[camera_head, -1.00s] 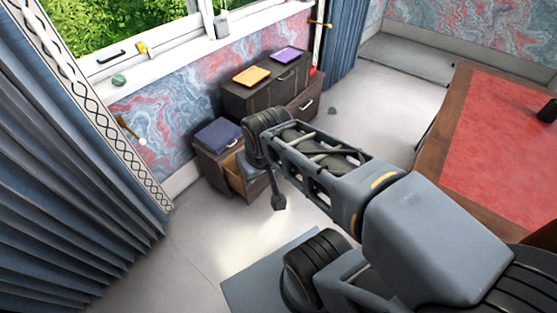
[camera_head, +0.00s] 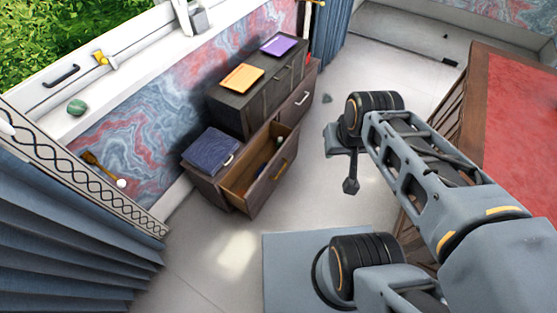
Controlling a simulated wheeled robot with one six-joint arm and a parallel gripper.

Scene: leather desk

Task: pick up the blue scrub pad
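I cannot pick out a blue scrub pad with certainty. A low dark cabinet under the window has an open drawer (camera_head: 262,178) with a few small items inside, one greenish, too small to name. A flat dark-blue item with a light handle or clip (camera_head: 211,150) lies on the cabinet's lower top; it looks more like a folder or case than a pad. My gripper (camera_head: 350,186) hangs pointing down in free air over the floor, to the right of the open drawer and apart from it. Its fingers are small and seen edge-on, so their opening is unclear.
An orange book (camera_head: 242,78) and a purple one (camera_head: 279,44) lie on the taller cabinet (camera_head: 232,112). A green stone (camera_head: 76,107) sits on the windowsill. A red-topped desk (camera_head: 520,130) stands at right, a blue curtain (camera_head: 70,250) at left. Pale floor lies between.

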